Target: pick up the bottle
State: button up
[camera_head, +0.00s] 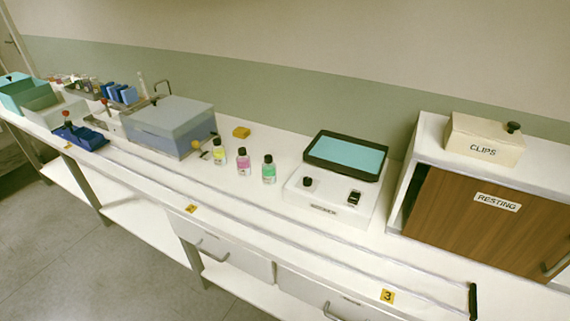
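Three small clear bottles with dark caps stand upright in a row on the white bench. The left one is a yellow bottle (218,154), the middle one a pink bottle (243,161), and the right one a green bottle (268,171). They stand apart from each other with small gaps. The picture does not tell which of them the task means. My gripper is not in view.
The white bench (300,222) has rails along its front. A grey-blue box (172,128) stands left of the bottles, a device with a teal screen (345,156) right of them. A cabinet marked RESTING (480,225) stands far right.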

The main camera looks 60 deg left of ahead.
aim_at(243, 160)
jog(key=u, duration=2.4)
jog(key=i+j, duration=1)
jog(key=i, duration=0.2)
jog(key=i+l+z, duration=0.05)
